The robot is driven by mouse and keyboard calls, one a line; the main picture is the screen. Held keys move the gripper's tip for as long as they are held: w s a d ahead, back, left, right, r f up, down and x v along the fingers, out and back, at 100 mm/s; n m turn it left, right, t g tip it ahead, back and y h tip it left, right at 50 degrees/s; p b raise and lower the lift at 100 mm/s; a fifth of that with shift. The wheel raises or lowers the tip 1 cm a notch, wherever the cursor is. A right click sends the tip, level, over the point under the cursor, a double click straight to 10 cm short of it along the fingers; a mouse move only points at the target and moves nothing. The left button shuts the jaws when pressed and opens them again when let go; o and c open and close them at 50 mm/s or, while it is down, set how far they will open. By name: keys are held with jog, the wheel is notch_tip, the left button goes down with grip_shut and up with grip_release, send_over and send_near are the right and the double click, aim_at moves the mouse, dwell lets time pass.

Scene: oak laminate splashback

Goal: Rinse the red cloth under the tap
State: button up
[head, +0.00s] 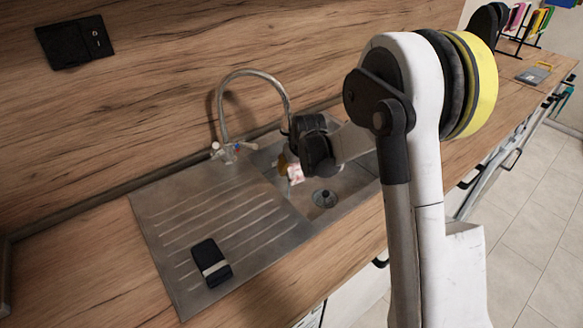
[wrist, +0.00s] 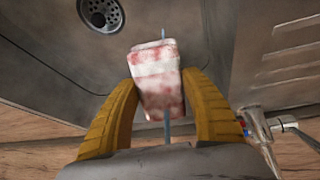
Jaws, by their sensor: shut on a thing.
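My gripper (head: 289,166) reaches over the sink bowl (head: 350,185), beneath the end of the tap's curved spout (head: 255,74). In the wrist view its two yellow fingers (wrist: 162,95) are shut on the cloth (wrist: 158,82), a bundle blotched red and white. The cloth also shows in the head view (head: 296,174), up and to the left of the drain (head: 324,198). In the wrist view a thin bluish line shows above and below the cloth; I cannot tell for sure that it is water. The tap's handles (head: 228,152) are left of my gripper.
A ribbed steel drainer (head: 185,205) lies left of the bowl, with a dark block with a pale band (head: 211,262) on it. A black socket plate (head: 75,42) is on the wood splashback. Racks of coloured items stand at the far right. The drainer's upper part is clear.

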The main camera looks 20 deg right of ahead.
jog(key=shift+d, duration=0.45)
jog(key=shift+a, duration=0.15)
jog(key=shift+a, duration=0.5)
jog(key=shift+d, duration=0.2)
jog(key=shift+d, duration=0.4)
jog(key=s+b, duration=0.1)
jog(key=s, duration=0.7)
jog(key=shift+d, duration=0.15)
